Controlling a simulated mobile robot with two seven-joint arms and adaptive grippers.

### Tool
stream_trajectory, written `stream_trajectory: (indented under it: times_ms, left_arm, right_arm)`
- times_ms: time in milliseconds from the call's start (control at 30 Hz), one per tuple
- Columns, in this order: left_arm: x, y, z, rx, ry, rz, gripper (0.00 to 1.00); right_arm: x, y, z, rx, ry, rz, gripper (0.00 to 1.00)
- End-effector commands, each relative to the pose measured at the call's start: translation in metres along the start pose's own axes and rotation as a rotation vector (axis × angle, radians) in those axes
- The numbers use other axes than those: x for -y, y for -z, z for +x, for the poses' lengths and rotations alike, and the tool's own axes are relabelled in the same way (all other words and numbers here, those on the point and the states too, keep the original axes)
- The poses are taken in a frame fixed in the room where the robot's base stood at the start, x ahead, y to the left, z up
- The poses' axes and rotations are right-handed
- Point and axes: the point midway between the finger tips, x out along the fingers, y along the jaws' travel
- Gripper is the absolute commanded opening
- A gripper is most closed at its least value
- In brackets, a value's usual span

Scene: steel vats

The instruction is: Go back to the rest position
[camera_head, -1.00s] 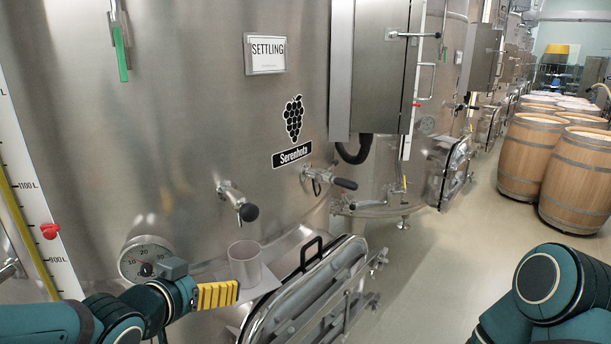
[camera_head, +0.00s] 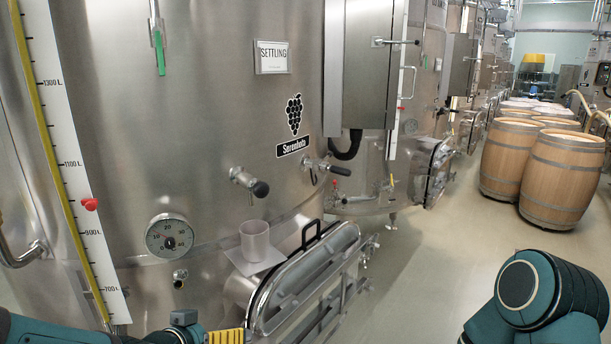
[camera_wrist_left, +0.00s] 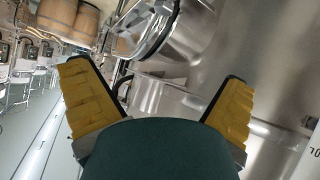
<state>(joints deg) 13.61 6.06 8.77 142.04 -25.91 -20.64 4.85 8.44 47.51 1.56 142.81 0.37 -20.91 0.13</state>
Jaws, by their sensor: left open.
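My left gripper (camera_head: 228,336) shows at the bottom edge of the head view, with only a yellow finger and part of its wrist visible. In the left wrist view its two yellow fingers (camera_wrist_left: 160,98) stand wide apart with nothing between them. The gripper is below and apart from a translucent cup (camera_head: 255,242). The cup stands upright on a small clear plate (camera_head: 236,262) against the steel vat (camera_head: 205,130). My right arm shows at the lower right of the head view, but its gripper is out of view.
An oval vat hatch (camera_head: 262,312) with a black handle juts out just right of the left gripper. A tap (camera_head: 250,182), a dial gauge (camera_head: 169,236) and a level scale (camera_head: 75,170) are on the vat. Wooden barrels (camera_head: 560,178) stand at right; the floor before them is clear.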

Motion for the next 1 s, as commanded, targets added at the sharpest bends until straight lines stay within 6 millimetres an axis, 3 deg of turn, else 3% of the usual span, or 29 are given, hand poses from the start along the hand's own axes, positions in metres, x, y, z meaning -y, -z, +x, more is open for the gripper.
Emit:
stream_trajectory:
  times_ms: [33, 100, 300, 500, 600, 767, 1000]
  left_arm:
    - [-0.001, -0.027, 0.018, 0.053, -0.011, -0.039, 1.00]
    - [-0.003, -0.062, 0.038, 0.124, -0.018, -0.096, 1.00]
    - [-0.015, -0.176, 0.086, 0.359, -0.018, -0.251, 1.00]
    - [-0.030, -0.285, 0.107, 0.585, 0.014, -0.362, 1.00]
    - [-0.036, -0.323, 0.108, 0.665, 0.034, -0.396, 1.00]
    - [-0.041, -0.352, 0.107, 0.729, 0.053, -0.419, 1.00]
    - [-0.041, -0.355, 0.106, 0.737, 0.056, -0.423, 1.00]
  right_arm:
    - [-0.003, -0.002, 0.007, 0.002, 0.000, -0.001, 0.47]
    - [-0.005, -0.004, 0.014, 0.004, -0.001, -0.001, 0.47]
    - [-0.012, -0.008, 0.035, 0.009, -0.004, -0.002, 0.47]
    - [-0.018, -0.012, 0.053, 0.013, -0.007, -0.003, 0.47]
    - [-0.020, -0.013, 0.058, 0.015, -0.008, -0.004, 0.47]
    - [-0.021, -0.013, 0.061, 0.015, -0.008, -0.004, 0.47]
    - [-0.021, -0.013, 0.061, 0.015, -0.008, -0.005, 0.47]
